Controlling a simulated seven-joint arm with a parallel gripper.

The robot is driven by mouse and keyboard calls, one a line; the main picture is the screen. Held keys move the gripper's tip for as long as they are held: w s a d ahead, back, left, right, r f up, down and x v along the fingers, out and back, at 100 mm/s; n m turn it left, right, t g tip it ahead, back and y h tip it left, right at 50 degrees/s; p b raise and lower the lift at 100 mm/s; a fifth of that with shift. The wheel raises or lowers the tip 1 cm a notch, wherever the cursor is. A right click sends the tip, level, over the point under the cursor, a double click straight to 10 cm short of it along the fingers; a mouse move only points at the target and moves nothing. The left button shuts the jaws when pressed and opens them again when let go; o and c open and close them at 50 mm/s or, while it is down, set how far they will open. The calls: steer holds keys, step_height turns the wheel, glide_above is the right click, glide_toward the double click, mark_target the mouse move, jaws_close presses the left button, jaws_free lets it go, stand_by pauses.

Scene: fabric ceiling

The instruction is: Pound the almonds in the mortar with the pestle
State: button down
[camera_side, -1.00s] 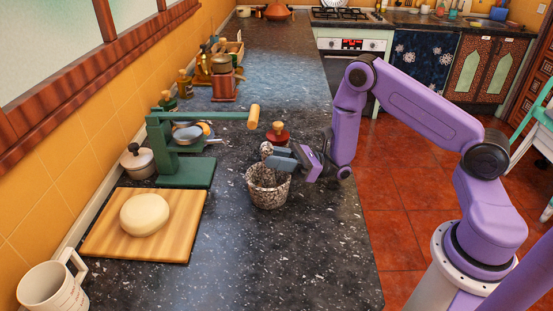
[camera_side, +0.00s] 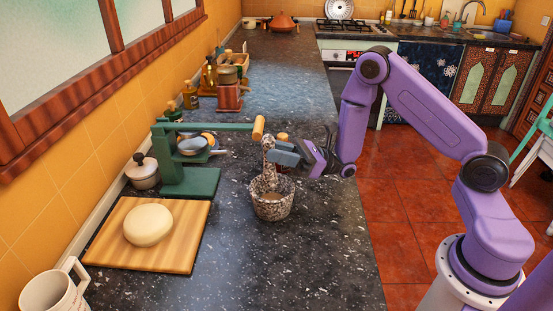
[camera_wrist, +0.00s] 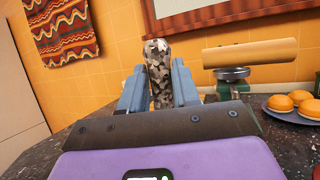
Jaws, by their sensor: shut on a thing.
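The mortar (camera_side: 272,208), a speckled dark and cream stone cup, stands on the dark counter in the side view. The matching pestle (camera_side: 268,150) is upright above it, its lower end within the mortar's mouth. My gripper (camera_side: 277,152) comes from the right and is shut on the pestle's upper part. In the wrist view the pestle (camera_wrist: 160,70) stands between the two grey-blue fingers of my gripper (camera_wrist: 160,92). Something tan shows inside the mortar; I cannot make out single almonds. The pestle's bottom tip is hard to see.
A green press (camera_side: 190,183) with a wooden handle (camera_side: 258,128) stands left of the mortar, the handle end close to the pestle. A cutting board (camera_side: 180,260) with dough (camera_side: 148,225) and a mug (camera_side: 52,293) are front left. Counter in front of the mortar is clear.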

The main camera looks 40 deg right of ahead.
step_height(320, 180, up, 4)
steer(key=shift+r, duration=0.1)
stand_by(0.4)
steer(key=shift+w, duration=0.1)
stand_by(0.4)
